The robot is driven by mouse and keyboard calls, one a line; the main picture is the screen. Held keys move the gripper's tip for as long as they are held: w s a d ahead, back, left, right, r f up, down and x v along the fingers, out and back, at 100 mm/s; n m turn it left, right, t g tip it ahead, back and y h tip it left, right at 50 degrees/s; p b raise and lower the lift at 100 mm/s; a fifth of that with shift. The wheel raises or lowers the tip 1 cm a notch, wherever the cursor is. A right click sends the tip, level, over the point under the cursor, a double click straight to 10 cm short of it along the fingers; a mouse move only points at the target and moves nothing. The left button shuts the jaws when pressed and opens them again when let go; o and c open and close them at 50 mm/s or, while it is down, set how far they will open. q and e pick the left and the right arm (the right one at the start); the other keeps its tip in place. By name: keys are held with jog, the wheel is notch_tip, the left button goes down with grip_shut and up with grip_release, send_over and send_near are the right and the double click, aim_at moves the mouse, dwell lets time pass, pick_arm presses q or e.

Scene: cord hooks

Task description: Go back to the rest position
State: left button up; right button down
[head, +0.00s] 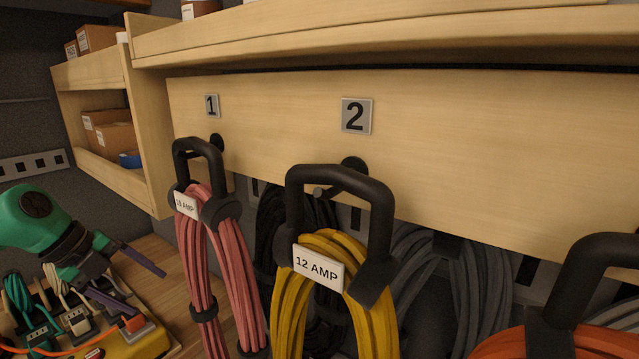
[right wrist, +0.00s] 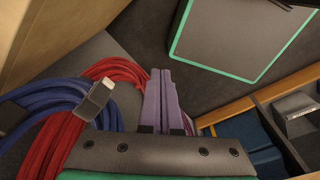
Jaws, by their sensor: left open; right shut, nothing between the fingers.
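My left gripper (head: 146,295) is at the lower left of the head view, green and dark with two purple-grey fingers spread apart. It is empty and lies left of the pink cord (head: 189,255), apart from it as far as I can tell. My right gripper (right wrist: 162,73) shows only in the right wrist view. Its pale purple fingers are closed together with nothing between them. A red cord (right wrist: 118,69) and a blue cord (right wrist: 58,92) lie to the left of these fingers; whether they touch is unclear.
The pink cord hangs under plate 1 (head: 212,106), the yellow cord (head: 318,250) under plate 2 (head: 356,116). An orange cord (head: 500,345) is at lower right. A yellow box (head: 135,345) and plugs stand below my left gripper. Wooden shelves (head: 150,150) are behind.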

pick_arm(q)
jog(key=w+d+f+n+t+h, duration=0.1)
jog(key=w+f+n+t, duration=0.2)
jog(key=f+n+t, duration=0.4)
jog(key=s+a+f+n+t+y, duration=0.25)
jog(key=s+f+n+y, duration=0.25)
jog(key=f+n+y, duration=0.5)
jog(key=s+d+f+n+g+h, duration=0.25)
jog(key=s+d+f+g, duration=0.3)
jog(key=s, duration=0.35)
jog(key=s+d+f+n+g+h, duration=0.2)
jog(key=s+d+f+n+g, duration=0.25)
jog(key=s+d, duration=0.35)
jog(key=s+a+f+m+g+b, duration=0.1)
jog(key=s+f+b, duration=0.15)
jog(key=f, duration=1.25)
jog(key=s+a+f+b, duration=0.15)
jog(key=f+b, duration=0.25)
jog(key=f, duration=1.2)
jog(key=s+a+f+g+b, duration=0.1)
jog(key=s+a+f+b, duration=0.1)
jog(key=s+f, duration=1.4)
jog(key=shift+f+b, duration=0.35)
jog(key=shift+b, duration=0.4)
pick_arm(e)
notch_tip(320, 180, down, 10)
jog(key=shift+s+d, duration=0.4)
jog(key=shift+d, duration=0.05)
